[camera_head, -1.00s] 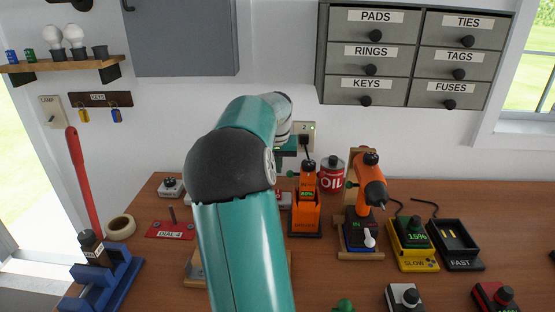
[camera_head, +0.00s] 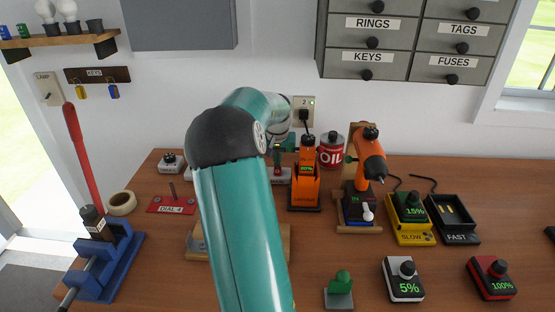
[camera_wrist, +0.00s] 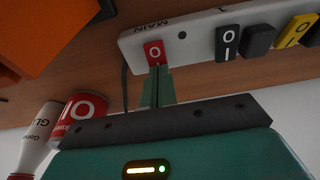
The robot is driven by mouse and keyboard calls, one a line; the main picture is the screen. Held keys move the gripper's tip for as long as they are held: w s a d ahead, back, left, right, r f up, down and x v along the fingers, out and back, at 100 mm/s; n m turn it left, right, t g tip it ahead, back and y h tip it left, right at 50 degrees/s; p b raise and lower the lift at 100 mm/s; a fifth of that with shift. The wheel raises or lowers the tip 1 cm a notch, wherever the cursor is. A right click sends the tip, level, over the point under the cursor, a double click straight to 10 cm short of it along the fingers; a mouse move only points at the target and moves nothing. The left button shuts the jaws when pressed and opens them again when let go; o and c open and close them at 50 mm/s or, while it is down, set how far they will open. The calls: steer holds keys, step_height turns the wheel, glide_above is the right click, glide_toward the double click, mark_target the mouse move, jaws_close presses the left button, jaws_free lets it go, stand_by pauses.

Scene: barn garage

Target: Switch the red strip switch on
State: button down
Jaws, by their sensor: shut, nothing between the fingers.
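The power strip (camera_wrist: 200,32) is white and carries a row of switches on the bench. Its red switch (camera_wrist: 154,52) shows a white O and sits at the end beside the word MAIN. My gripper (camera_wrist: 157,70) is shut and empty, its fingertips at the near edge of the red switch; I cannot tell whether they touch it. In the head view my arm hides most of the strip (camera_head: 281,176), and my gripper (camera_head: 277,158) shows just above it.
An orange device (camera_head: 305,187) stands close right of my gripper, with a red oil can (camera_head: 331,151) behind it. A drill (camera_head: 369,160) stands farther right.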

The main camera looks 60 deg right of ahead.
steer(key=shift+w+d+f+y, duration=0.1)
steer(key=shift+d+f+y, duration=0.1)
steer(key=shift+f+y, duration=0.2)
steer(key=shift+a, duration=0.1)
steer(key=shift+s+a, duration=0.45)
steer(key=shift+a, duration=0.35)
steer(key=shift+r, duration=0.55)
step_height(320, 180, up, 13)
steer(key=a, duration=0.1)
steer(key=shift+s+a, duration=0.2)
steer(key=shift+s, duration=0.15)
